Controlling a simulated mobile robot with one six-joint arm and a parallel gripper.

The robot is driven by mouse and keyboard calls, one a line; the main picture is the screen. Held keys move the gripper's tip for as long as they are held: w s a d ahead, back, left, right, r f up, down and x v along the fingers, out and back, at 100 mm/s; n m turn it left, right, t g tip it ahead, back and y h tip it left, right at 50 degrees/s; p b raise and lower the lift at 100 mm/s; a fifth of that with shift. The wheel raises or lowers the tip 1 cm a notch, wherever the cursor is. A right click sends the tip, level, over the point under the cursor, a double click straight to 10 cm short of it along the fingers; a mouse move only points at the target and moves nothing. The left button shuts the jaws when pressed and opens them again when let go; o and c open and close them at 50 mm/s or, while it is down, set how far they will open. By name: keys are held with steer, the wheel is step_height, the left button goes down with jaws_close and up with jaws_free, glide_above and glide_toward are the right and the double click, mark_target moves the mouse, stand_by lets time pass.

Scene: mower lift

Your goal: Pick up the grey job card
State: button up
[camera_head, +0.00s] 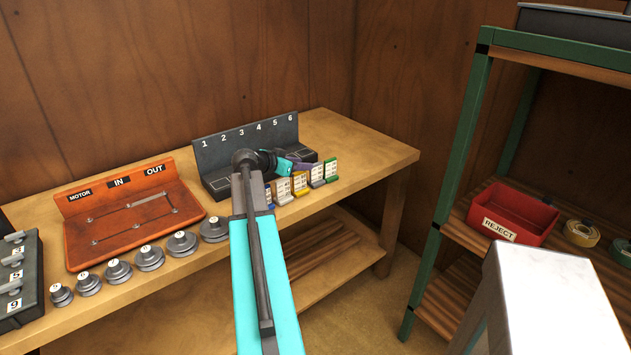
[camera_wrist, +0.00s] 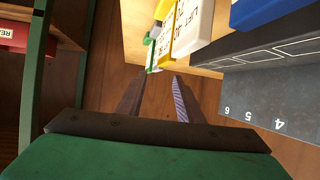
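Several small job cards stand in a row of coloured holders along the bench front. The one with a greyish holder, which looks like the grey job card (camera_head: 317,174), is between the yellow card (camera_head: 300,183) and the green card (camera_head: 331,168). My gripper (camera_head: 303,166) is over the right end of the row, close behind these cards. In the wrist view my gripper (camera_wrist: 155,82) has its two fingers apart with nothing between them.
The numbered black rack (camera_head: 225,155) stands just behind the cards. Pulleys (camera_head: 182,243) and an orange MOTOR board (camera_head: 95,225) are at left on the bench (camera_head: 365,160). A green-framed shelf (camera_head: 465,140) with a red REJECT bin (camera_head: 512,214) stands at right.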

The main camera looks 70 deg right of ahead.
mark_target(316, 174)
steer(key=shift+d+f, duration=0.15)
steer(key=p+x, duration=0.2)
steer(key=x, duration=0.3)
steer(key=shift+s+d, duration=0.1)
steer(key=shift+s, duration=0.15)
stand_by(0.7)
jaws_close()
